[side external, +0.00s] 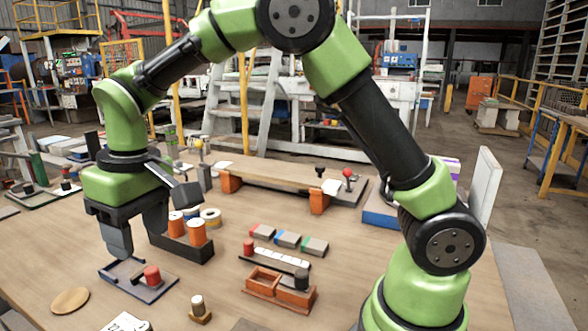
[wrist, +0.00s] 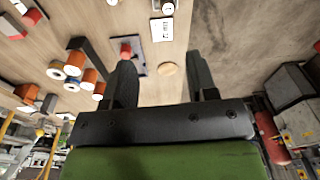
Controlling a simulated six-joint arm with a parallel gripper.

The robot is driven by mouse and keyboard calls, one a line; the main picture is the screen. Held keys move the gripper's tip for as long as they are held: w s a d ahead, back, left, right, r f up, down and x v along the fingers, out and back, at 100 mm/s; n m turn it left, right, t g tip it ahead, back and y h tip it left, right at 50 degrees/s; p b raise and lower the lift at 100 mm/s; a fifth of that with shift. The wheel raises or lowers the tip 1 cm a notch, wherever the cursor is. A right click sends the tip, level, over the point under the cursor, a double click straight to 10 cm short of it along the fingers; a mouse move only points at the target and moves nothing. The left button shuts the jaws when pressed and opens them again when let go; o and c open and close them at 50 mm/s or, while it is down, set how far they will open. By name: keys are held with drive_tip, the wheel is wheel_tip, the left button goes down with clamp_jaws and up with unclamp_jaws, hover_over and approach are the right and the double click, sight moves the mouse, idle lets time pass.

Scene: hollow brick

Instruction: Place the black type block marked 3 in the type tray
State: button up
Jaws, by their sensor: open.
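My gripper (side external: 138,243) hangs fingers-down over the left part of the table. Its fingers are apart with nothing between them, as the wrist view also shows (wrist: 161,58). Below it lies a shallow blue-grey tray (side external: 122,269) with a red knob (side external: 152,275). An orange-brown box with compartments (side external: 263,280) stands at the front middle, with a dark round piece (side external: 301,279) at its right end. Behind it is a row of white pieces on a dark strip (side external: 280,257). No mark 3 is readable, so I cannot tell which piece is the black type block or which container is the type tray.
Orange spools (side external: 196,233) stand on a dark stand right of my gripper. A wooden disc (side external: 70,300), a printed card (side external: 127,322) and a small white-topped piece (side external: 198,304) lie near the front. Coloured blocks (side external: 288,239) lie mid-table. A raised wooden board (side external: 280,175) spans the back.

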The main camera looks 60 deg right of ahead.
drive_tip(key=s+d+r+m+t+y, duration=0.1)
drive_tip(key=s+d+r+m+t, duration=0.2)
drive_tip(key=s+d+r, duration=0.5)
drive_tip(key=s+r+m+t, duration=0.1)
drive_tip(key=s+m+t, duration=0.1)
drive_tip(key=s, duration=1)
drive_tip(key=shift+d+t, duration=0.2)
drive_tip(key=shift+t, duration=0.4)
